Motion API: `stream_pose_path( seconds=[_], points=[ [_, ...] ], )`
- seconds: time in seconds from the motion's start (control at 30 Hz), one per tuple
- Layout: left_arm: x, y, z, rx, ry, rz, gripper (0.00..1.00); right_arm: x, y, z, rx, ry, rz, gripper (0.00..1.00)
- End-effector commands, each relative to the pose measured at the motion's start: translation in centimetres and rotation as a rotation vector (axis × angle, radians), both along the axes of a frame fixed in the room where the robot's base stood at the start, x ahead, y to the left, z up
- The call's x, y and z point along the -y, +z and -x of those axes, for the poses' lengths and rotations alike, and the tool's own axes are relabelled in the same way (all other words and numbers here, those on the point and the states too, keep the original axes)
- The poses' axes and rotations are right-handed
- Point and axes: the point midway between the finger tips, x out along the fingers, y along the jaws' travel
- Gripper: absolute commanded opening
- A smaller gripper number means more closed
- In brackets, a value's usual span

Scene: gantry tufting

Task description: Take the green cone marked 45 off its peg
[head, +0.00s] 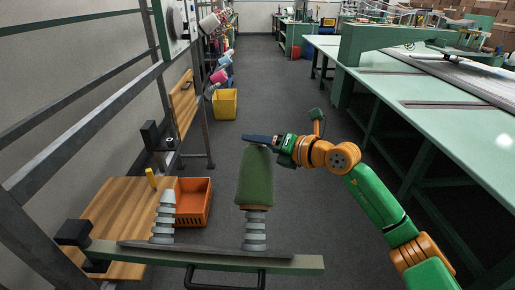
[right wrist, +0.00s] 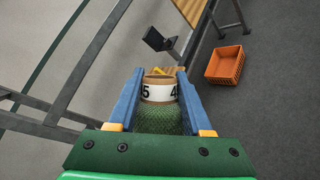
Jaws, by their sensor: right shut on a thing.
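The green cone (head: 255,180) stands upright, narrow end up, over a ribbed grey peg (head: 255,232) on the front rail. Much of the peg shows below the cone's lower edge; I cannot tell whether its tip is still inside. My right gripper (head: 260,141) is shut on the cone's top from the right. In the right wrist view, the blue fingers lie on both sides of the cone's white label (right wrist: 159,93), where parts of the digits 4 and 5 show, above green yarn (right wrist: 160,121). My left gripper is not in view.
A second, bare ribbed peg (head: 164,217) stands to the left on the green rail (head: 210,257). Behind it are an orange crate (head: 193,221) and a wooden board (head: 118,204). A yellow bin (head: 225,104) stands farther back. A long green table (head: 455,125) runs along the right. The aisle floor is clear.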

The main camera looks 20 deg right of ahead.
Motion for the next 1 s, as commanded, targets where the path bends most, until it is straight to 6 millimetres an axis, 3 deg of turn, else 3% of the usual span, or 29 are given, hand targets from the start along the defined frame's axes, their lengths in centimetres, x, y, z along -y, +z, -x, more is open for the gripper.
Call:
stream_pose_path(
  seconds=[0.7, 1.0],
  points=[
    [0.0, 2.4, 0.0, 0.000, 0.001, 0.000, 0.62, 1.7, 3.7, -4.6, 0.001, 0.000, -0.002, 0.00],
    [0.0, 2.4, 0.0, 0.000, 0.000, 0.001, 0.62, 1.9, 3.8, -5.0, 0.002, 0.002, 0.000, 0.00]
  ],
)
